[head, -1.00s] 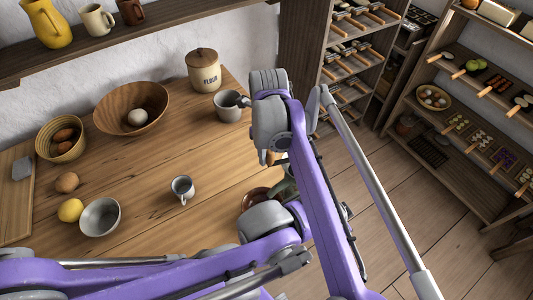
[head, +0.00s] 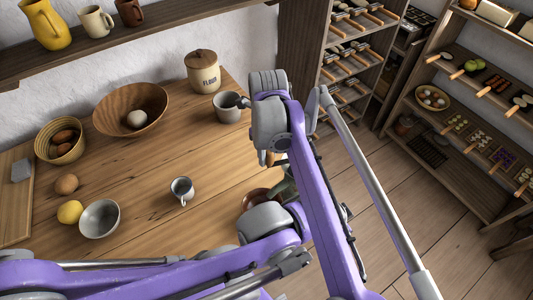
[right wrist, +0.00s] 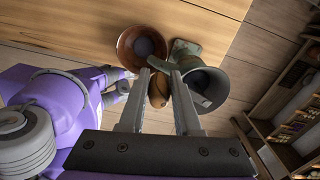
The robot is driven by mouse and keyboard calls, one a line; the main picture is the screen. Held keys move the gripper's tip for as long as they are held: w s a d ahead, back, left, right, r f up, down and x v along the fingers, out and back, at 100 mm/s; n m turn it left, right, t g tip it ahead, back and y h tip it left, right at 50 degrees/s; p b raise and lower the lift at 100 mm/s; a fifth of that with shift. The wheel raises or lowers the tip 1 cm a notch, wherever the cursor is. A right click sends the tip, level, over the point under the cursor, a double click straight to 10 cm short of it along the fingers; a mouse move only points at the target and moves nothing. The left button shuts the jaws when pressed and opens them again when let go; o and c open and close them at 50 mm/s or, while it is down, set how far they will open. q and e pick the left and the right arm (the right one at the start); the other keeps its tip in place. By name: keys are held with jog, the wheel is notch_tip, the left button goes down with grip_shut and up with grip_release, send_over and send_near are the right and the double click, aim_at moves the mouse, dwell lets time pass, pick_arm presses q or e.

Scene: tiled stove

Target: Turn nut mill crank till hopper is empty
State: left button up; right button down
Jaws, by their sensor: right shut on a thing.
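The nut mill (right wrist: 205,80) is grey-green and stands at the table's right edge. It also shows in the head view (head: 285,186), largely hidden by my arm. Its flared hopper opens toward the right wrist camera; the inside is dark and I cannot tell what it holds. My right gripper (right wrist: 160,76) is shut on the wooden crank handle (right wrist: 157,91), just beside the hopper. A red-brown bowl (right wrist: 143,42) sits close beside the mill, with something greyish inside.
A small metal cup (head: 182,189), a metal bowl (head: 99,218), a lemon (head: 70,211) and a wooden bowl (head: 131,110) stand on the table (head: 150,160). A grey mug (head: 228,108) and flour jar (head: 203,72) are behind. Shelves (head: 465,110) stand right, beyond open floor.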

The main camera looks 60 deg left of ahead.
jog(key=shift+w, duration=0.25)
jog(key=c, duration=0.9)
grip_release()
jog(key=shift+c, duration=0.2)
jog(key=o, duration=0.3)
jog(key=shift+w, duration=0.15)
jog(key=shift+s, duration=0.2)
jog(key=shift+r, duration=0.3)
notch_tip(320, 180, up, 10)
jog(key=shift+w+r+p, duration=0.1)
jog(key=shift+p, duration=0.3)
